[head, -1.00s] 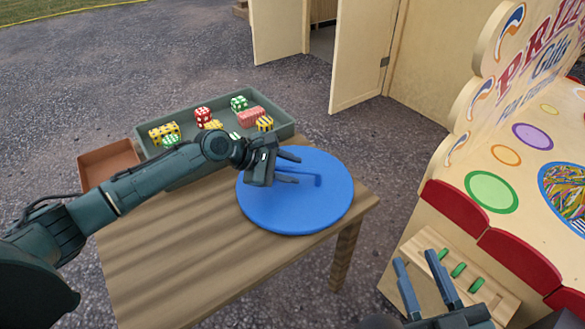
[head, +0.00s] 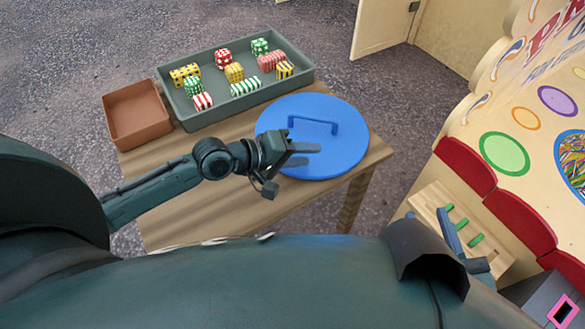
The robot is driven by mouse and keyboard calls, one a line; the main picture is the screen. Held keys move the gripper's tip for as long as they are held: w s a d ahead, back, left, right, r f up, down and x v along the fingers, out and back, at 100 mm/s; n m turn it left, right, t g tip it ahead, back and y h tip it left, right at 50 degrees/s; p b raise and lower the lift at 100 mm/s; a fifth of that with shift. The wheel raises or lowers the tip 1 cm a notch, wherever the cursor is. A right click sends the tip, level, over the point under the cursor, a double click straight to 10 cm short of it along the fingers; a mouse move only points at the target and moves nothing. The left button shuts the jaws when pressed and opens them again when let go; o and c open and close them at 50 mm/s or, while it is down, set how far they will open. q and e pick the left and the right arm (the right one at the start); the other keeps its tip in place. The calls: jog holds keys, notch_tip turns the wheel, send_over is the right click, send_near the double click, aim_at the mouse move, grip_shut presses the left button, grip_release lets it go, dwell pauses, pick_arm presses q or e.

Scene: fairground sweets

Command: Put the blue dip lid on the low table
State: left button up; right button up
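The blue dip lid (head: 335,152) is a round blue disc with a bar handle (head: 313,122) on top. It lies flat on the right end of the low wooden table (head: 205,218), near the edge. My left gripper (head: 312,154) is open, with a gap between its fingers. Its fingertips overlap the lid's left part in the view, clear of the handle and holding nothing. My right gripper (head: 425,214) is low at the right, partly hidden behind my own arm. Its finger tips show apart, with nothing seen between them.
A grey-green tray (head: 300,88) with several patterned sweets stands at the table's back, beside an empty brown box (head: 140,125). The prize stall (head: 520,190) with red trim is at right, with a wooden rack (head: 432,200) holding green pieces. The table's front left is bare.

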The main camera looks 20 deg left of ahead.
pick_arm(q)
jog(key=s+d+r+m+t+y, duration=0.1)
jog(key=s+d+r+m+t, duration=0.1)
jog(key=s+r+m+t, duration=0.5)
jog(key=s+r+m, duration=0.1)
jog(key=s+m, duration=0.4)
jog(key=m, duration=0.2)
jog(key=shift+s+d+r+t+y, duration=0.3)
jog(key=shift+d+r+t, duration=0.05)
jog(key=shift+t, duration=0.05)
